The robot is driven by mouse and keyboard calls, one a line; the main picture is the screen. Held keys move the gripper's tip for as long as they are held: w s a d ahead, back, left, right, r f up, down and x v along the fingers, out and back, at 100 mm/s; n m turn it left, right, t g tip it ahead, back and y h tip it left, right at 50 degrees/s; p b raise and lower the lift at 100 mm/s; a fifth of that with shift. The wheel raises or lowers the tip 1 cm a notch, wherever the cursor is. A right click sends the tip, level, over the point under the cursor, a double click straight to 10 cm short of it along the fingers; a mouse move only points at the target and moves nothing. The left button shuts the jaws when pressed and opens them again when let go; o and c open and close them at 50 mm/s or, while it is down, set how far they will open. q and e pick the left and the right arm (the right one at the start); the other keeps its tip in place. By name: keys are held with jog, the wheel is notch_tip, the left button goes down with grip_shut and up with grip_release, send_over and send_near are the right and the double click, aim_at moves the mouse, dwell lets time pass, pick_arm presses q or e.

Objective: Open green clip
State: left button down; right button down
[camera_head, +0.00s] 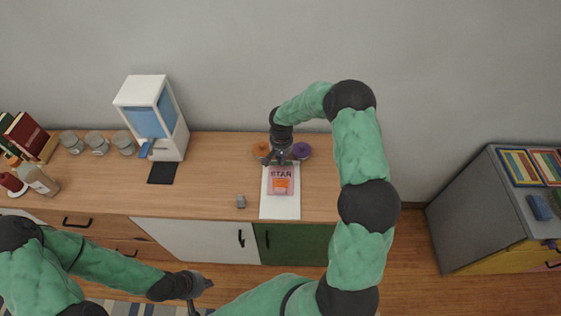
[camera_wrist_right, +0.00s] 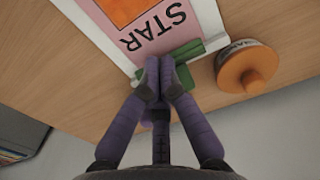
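The green clip (camera_wrist_right: 188,74) sits at the edge of the pink bag marked STAR (camera_wrist_right: 160,22) in the right wrist view. Its two green bars lie across the bag's end. My right gripper (camera_wrist_right: 160,65) is over the clip with its fingertips close together, apparently pinching its middle, which the fingers hide. In the head view the pink bag (camera_head: 281,188) lies on a white board (camera_head: 280,208), and my right gripper (camera_head: 281,157) is at its far end. The clip is too small to make out there. My left gripper (camera_head: 201,297) is open and empty in front of the cabinet.
A dispenser (camera_head: 153,115), glass jars (camera_head: 97,143) and a small grey object (camera_head: 241,201) are on the wooden counter (camera_head: 210,175).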

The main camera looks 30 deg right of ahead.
jog(key=shift+r, duration=0.2)
notch_tip(320, 180, up, 6)
jog(key=p, duration=0.2)
jog(key=shift+f+p, duration=0.2)
jog(key=shift+p, duration=0.2)
jog(key=shift+s+f, duration=0.1)
dwell(0.5)
